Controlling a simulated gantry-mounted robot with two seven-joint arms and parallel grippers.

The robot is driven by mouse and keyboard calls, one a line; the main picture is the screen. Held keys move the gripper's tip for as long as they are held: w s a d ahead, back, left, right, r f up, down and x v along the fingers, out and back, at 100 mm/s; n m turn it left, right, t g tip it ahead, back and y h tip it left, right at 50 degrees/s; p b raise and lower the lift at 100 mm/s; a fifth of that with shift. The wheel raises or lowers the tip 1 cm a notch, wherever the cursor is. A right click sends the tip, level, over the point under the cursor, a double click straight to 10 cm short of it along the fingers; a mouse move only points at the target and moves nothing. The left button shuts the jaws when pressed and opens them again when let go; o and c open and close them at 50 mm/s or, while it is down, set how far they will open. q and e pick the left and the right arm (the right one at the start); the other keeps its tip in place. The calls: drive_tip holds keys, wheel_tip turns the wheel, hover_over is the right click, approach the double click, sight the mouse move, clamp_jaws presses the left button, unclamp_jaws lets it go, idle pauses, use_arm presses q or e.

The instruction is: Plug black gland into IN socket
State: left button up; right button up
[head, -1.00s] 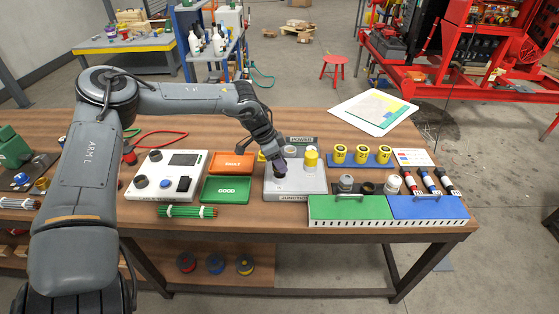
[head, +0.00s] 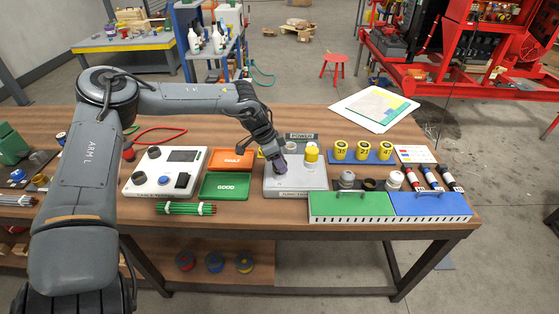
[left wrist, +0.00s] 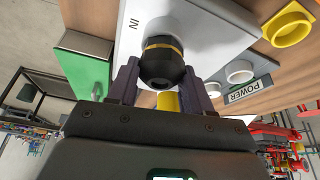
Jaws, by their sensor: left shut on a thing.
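The black gland (left wrist: 161,66), with a yellow band, is between the fingers of my left gripper (left wrist: 161,88) in the left wrist view. My left gripper (head: 280,166) is shut on it, over the left part of the grey junction box (head: 297,185) in the head view. The gland is at the grey collar (left wrist: 164,28) beside the IN label (left wrist: 134,22). I cannot tell how deep it sits in the socket, since the gland and collar overlap. In the head view the fingers hide the gland. My right gripper is not in view.
A yellow fitting (head: 311,156) stands on the box, right of my gripper. A POWER plate (head: 302,136) is behind. Green and orange trays (head: 226,188) lie to the left. Green and blue lidded bins (head: 350,206) stand at the front right, with glands behind them.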

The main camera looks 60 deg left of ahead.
use_arm(q)
drive_tip(key=o, duration=1.2)
drive_tip(key=shift+o, duration=0.2)
drive_tip(key=shift+s+r, duration=0.1)
drive_tip(key=shift+r, duration=0.4)
drive_tip(key=p+v, duration=0.3)
drive_tip(key=v, duration=0.6)
drive_tip(key=shift+s+r, duration=0.25)
drive_tip(key=shift+r, duration=0.1)
drive_tip(key=shift+a, duration=0.15)
